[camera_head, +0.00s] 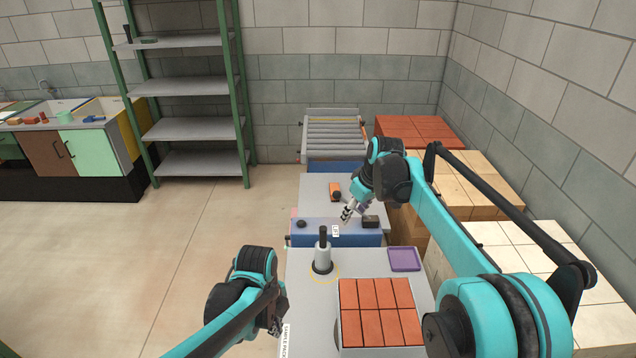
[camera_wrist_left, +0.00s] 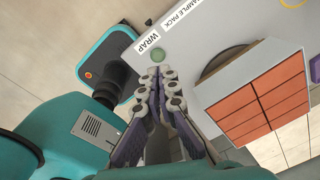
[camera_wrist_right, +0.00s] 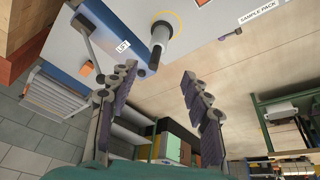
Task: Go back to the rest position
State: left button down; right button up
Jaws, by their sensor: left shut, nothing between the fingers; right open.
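My left gripper (camera_head: 272,314) is over the left edge of the near grey table (camera_head: 300,270). In the left wrist view the left gripper (camera_wrist_left: 158,78) is shut and empty, its tips close to a green button (camera_wrist_left: 158,54) beside the WRAP label (camera_wrist_left: 146,42). My right gripper (camera_head: 346,213) is above the further blue-fronted table, close to the LIFT label (camera_head: 336,231). In the right wrist view the right gripper (camera_wrist_right: 157,75) has its fingers spread and holds nothing.
A block of red bricks (camera_head: 380,300), a purple tray (camera_head: 404,259) and a grey cylinder with a black top (camera_head: 322,252) stand on the near table. Brick stacks (camera_head: 480,185) line the right wall. A shelf rack (camera_head: 190,87) stands at the back. The floor at left is clear.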

jog(key=s+d+r+m+t+b, duration=0.1)
jog(key=s+d+m+b, duration=0.15)
jog(key=s, duration=0.95)
pick_arm(q)
jog(key=s+a+r+n+t+b, duration=0.1)
jog(key=s+a+r+n+t, duration=0.1)
jog(key=n, duration=0.9)
jog(key=s+a+r+n+t+b, duration=0.1)
jog(key=s+a+n+t, duration=0.4)
jog(key=n, duration=0.7)
jog(key=shift+s+a+r+n+y, duration=0.3)
jog(key=shift+s+r, duration=0.05)
jog(key=shift+s, duration=0.2)
pick_arm(e)
jog(key=s+d+f+m+t, duration=0.1)
jog(key=s+f, duration=0.3)
jog(key=s, duration=0.3)
jog(key=s+d+f+m+h, duration=0.1)
jog(key=s+d+f+m, duration=0.1)
jog(key=s+f, duration=0.2)
jog(key=s+d+f+m+t+h, duration=0.1)
jog(key=s+f, duration=0.3)
jog(key=s, duration=0.7)
jog(key=shift+d+m+t, duration=0.3)
jog(key=shift+d+m, duration=0.15)
jog(key=shift+m, duration=0.2)
